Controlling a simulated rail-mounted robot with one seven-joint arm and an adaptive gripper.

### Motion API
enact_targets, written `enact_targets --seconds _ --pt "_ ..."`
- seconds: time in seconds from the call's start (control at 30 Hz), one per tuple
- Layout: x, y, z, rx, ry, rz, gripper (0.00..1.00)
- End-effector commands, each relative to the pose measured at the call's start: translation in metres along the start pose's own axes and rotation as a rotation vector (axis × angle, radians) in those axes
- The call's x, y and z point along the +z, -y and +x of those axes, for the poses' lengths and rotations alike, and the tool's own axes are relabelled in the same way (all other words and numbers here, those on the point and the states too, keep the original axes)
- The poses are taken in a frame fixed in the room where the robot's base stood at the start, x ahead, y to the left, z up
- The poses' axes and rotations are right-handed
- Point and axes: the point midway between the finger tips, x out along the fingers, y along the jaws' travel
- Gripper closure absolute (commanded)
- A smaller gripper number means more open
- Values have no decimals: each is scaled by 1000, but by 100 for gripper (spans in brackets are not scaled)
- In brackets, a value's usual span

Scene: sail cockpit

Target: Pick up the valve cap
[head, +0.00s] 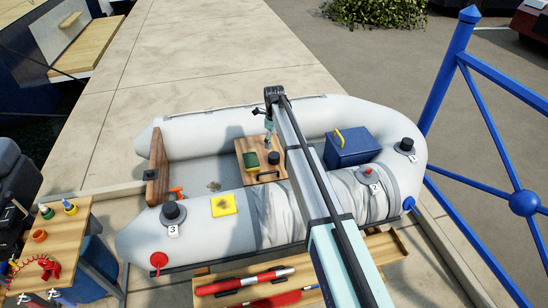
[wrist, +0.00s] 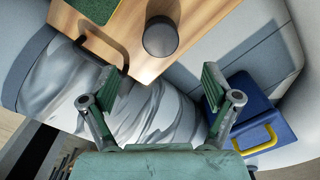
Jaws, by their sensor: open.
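A dark round valve cap (head: 277,157) stands on a wooden board (head: 262,178) inside the grey inflatable boat. In the wrist view the cap (wrist: 160,38) lies beyond my fingertips, roughly centred between them and apart from them. My gripper (wrist: 160,80) is open and empty, with its two fingers spread wide. In the head view my gripper (head: 268,138) hangs from the arm's end close to the board, partly hidden. Valve 2 (head: 367,173) on the near tube has no black cap, while valves 1 (head: 407,145) and 3 (head: 173,213) carry black ones.
A green pad (head: 251,160) lies on the board beside the cap. A blue box (head: 352,147) with a yellow handle stands to the right. A wrinkled grey cover (head: 277,212) drapes over the near tube. A side table (head: 62,225) with bottles is at left.

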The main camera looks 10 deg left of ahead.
Motion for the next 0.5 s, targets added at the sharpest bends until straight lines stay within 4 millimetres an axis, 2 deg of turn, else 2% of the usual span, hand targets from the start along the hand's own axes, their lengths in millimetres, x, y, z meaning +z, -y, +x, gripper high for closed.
enact_targets --seconds 0.1,0.2,0.5 --pt "0 0 20 1 -1 0 12" --pt "0 0 31 0 0 -1 12" --pt "0 0 46 0 0 -1 12"
